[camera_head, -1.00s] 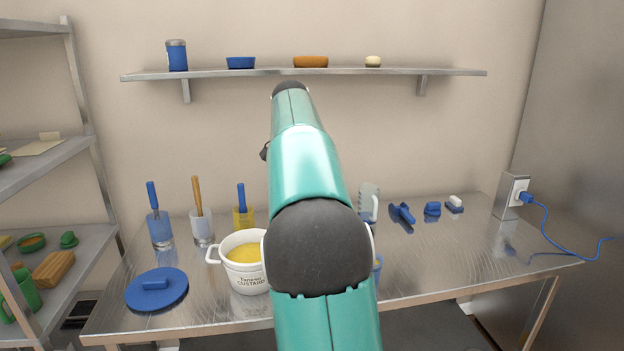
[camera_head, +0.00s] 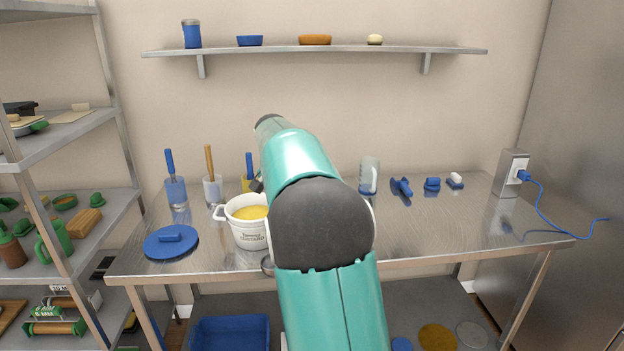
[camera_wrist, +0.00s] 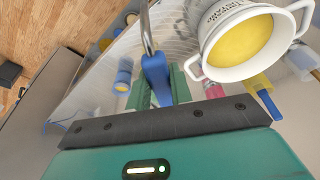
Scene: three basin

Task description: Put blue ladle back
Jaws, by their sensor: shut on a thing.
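The ladle's blue handle (camera_wrist: 157,76) and thin metal shaft show in the wrist view. My gripper (camera_wrist: 160,88) is shut on the handle, its green fingers on either side. The ladle's bowl is out of the wrist view. In the head view my arm hides most of my gripper and the ladle. A white pot of yellow custard (camera_head: 249,232) stands on the steel table, left of my arm; it also shows at the wrist view's upper right (camera_wrist: 240,40). Behind it stand a blue-tinted holder (camera_head: 177,193), a clear holder (camera_head: 213,192) and a yellow holder (camera_head: 246,184), each with a handled utensil.
A blue lid (camera_head: 171,243) lies at the table's left front. A clear jug (camera_head: 369,176) and several blue items stand right of my arm. The right half of the steel table (camera_head: 450,225) is largely clear. A wall shelf (camera_head: 330,49) hangs above; a rack stands left.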

